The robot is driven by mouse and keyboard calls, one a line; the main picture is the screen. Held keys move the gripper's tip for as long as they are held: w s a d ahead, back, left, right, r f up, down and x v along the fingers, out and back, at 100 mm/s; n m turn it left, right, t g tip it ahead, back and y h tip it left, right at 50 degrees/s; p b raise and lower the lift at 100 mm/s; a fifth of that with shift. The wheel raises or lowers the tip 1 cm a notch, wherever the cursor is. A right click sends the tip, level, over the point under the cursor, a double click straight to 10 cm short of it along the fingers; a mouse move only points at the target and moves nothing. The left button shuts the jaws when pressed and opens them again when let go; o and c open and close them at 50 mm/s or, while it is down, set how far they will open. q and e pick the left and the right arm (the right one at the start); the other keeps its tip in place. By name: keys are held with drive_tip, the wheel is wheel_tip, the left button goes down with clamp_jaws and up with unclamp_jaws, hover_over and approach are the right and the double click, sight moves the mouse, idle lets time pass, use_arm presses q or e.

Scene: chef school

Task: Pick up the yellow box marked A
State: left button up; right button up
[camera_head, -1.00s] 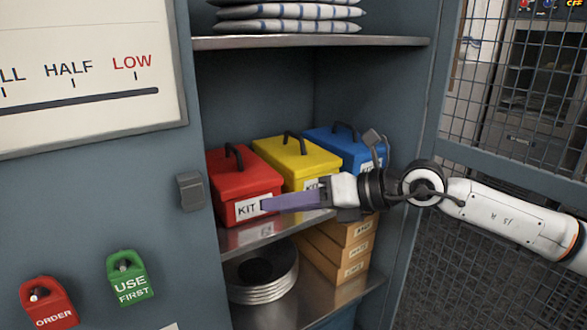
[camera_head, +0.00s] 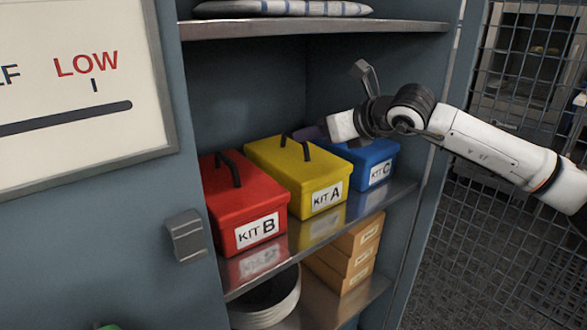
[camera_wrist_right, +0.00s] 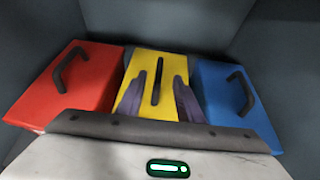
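The yellow box (camera_head: 290,167) labelled KIT A sits on the middle shelf between two other boxes, its black handle (camera_head: 296,144) on the lid. It also shows in the right wrist view (camera_wrist_right: 169,64). My right gripper (camera_head: 313,133) is above the yellow box's right side in the head view, partly hidden by its own wrist. In the right wrist view, its two purple fingers (camera_wrist_right: 159,92) are apart, with the black handle seen between them. Whether they touch the handle or lid cannot be told. My left gripper is not in view.
A red box (camera_head: 242,201) labelled KIT B stands left of the yellow one, and a blue box (camera_head: 376,155) labelled KIT C stands right. A shelf (camera_head: 300,27) with folded cloths is above.

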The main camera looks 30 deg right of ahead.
drive_tip(key=p+x, duration=0.1)
drive_tip(key=x, duration=0.4)
drive_tip(key=shift+w+a+f, duration=0.1)
drive_tip(key=shift+w+a, duration=0.05)
clamp_jaws()
idle(1.2)
